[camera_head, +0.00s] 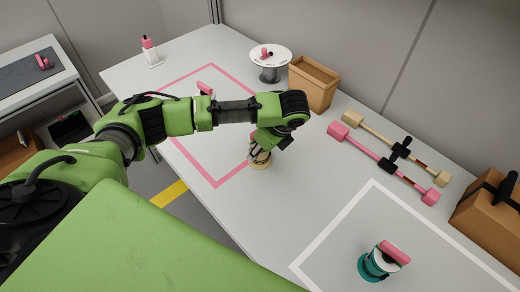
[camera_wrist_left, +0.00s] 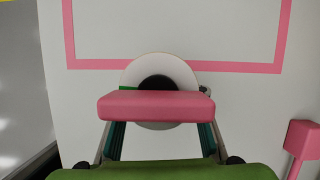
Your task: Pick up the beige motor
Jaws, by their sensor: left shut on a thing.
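The beige motor (camera_head: 261,164) is under my left gripper (camera_head: 260,153) in the head view, by the right edge of the pink outline on the table. In the left wrist view its pale round body (camera_wrist_left: 160,68) with a dark centre shows partly behind a pink bar (camera_wrist_left: 160,105). My left gripper (camera_wrist_left: 160,130) is shut on the motor from above. The gripper hides much of the motor in the head view, and I cannot tell whether its base touches the table. My right gripper is not in view.
A teal motor with a pink top (camera_head: 370,267) stands in the white outline. Behind are an open brown box (camera_head: 313,86), a round white stand (camera_head: 270,56), pink and beige bars (camera_head: 385,163) and a brown case (camera_head: 490,222). A pink-topped bottle (camera_head: 149,48) stands far left.

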